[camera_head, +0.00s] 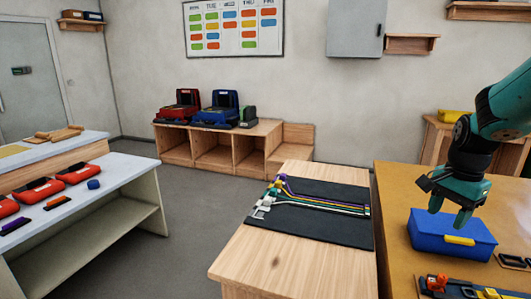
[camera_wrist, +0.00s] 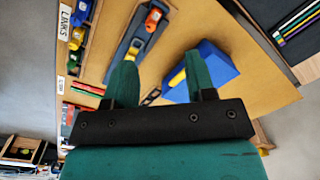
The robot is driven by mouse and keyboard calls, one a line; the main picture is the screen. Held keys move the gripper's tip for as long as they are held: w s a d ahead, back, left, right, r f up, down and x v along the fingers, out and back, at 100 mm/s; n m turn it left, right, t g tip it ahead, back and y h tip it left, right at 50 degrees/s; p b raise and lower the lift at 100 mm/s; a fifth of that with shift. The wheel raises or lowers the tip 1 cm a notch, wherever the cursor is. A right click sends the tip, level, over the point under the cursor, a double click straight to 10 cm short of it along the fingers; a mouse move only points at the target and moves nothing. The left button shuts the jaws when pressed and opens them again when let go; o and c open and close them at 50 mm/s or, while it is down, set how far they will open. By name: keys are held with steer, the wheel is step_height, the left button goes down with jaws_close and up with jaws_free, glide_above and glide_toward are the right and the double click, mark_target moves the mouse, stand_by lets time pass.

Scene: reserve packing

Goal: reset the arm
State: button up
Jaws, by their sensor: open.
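My gripper (camera_head: 450,217) is open and empty at the right of the head view. Its two teal fingers point down over or just behind the blue box (camera_head: 425,235). I cannot tell the exact gap between the fingers and the box.
A tray of coloured parts (camera_head: 462,290) lies at the table's front edge. A dark mat (camera_head: 325,220) with coloured cables lies on the wooden table to the left. A white bench (camera_head: 130,175) with red cases stands far left. The grey floor between is clear.

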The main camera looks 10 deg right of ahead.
steer(key=a+r+n+y, duration=0.1)
steer(key=a+r+n, duration=0.2)
steer(key=a+n, duration=0.75)
steer(key=s+a+r+n+y, duration=0.1)
steer(key=s+a+n, duration=0.5)
steer(key=a, duration=0.5)
steer(key=s+a+r+n+y, duration=0.1)
steer(key=s+a+n+y, duration=0.1)
steer(key=s+a+n, duration=0.4)
steer(key=s+a, duration=0.4)
steer(key=a, duration=0.2)
steer(key=shift+s+a+r, duration=0.15)
steer(key=shift+s+a, duration=0.1)
